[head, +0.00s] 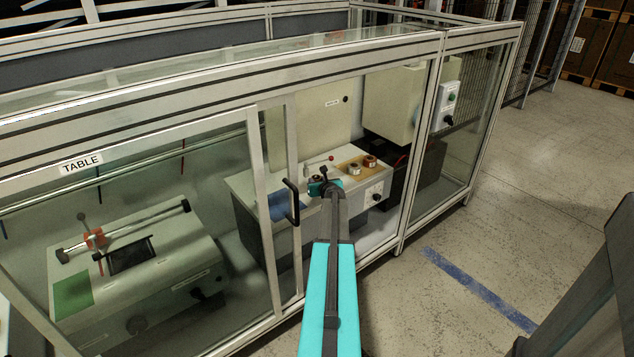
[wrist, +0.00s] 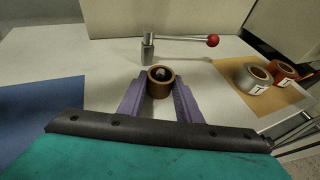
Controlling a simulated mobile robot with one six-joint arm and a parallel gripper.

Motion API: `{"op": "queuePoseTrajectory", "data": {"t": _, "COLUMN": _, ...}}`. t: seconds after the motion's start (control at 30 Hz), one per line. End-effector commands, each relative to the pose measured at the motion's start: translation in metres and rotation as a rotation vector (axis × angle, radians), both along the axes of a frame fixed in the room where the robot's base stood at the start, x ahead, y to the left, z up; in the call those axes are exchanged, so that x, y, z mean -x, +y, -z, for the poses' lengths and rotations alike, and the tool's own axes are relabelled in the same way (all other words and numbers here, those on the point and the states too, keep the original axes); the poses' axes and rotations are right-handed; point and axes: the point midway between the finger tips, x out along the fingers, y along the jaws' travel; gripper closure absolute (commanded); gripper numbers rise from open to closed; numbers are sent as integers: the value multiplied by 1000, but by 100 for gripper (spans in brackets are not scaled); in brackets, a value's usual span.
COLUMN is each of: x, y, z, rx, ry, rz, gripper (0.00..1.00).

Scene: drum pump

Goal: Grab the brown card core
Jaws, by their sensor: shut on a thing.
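The brown card core (wrist: 160,84) is a short open ring in the wrist view, at the far end of my gripper. My gripper (wrist: 160,92) has its two purple fingers on either side of the core, shut on it. The core is over or on the pale bench top; I cannot tell whether it touches the surface. Something pale shows inside its opening. In the head view my turquoise arm reaches into the glazed enclosure, and the wrist hides the core and fingers there.
Just behind the core stands a metal post with a red-knobbed lever (wrist: 212,40). Silver and copper rolls (wrist: 252,79) lie on a tan board (wrist: 280,98) at right. A blue mat (wrist: 40,115) lies left. The enclosure's door frame and black handle (head: 291,201) are close beside my arm.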

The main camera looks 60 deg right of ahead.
Motion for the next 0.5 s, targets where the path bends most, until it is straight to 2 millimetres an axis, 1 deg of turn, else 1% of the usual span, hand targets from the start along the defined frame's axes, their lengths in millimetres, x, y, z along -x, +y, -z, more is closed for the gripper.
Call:
{"op": "queuePoseTrajectory", "data": {"t": 0.17, "x": 0, "y": 0, "z": -7, "rx": 2, "ry": 1, "rz": -1, "gripper": 90}}
{"op": "queuePoseTrajectory", "data": {"t": 0.27, "x": 0, "y": 0, "z": -16, "rx": 1, "ry": -1, "rz": 0, "gripper": 90}}
{"op": "queuePoseTrajectory", "data": {"t": 0.37, "x": 0, "y": 1, "z": -28, "rx": 1, "ry": 0, "rz": 0, "gripper": 90}}
{"op": "queuePoseTrajectory", "data": {"t": 0.5, "x": 0, "y": 0, "z": -51, "rx": 2, "ry": -1, "rz": 0, "gripper": 90}}
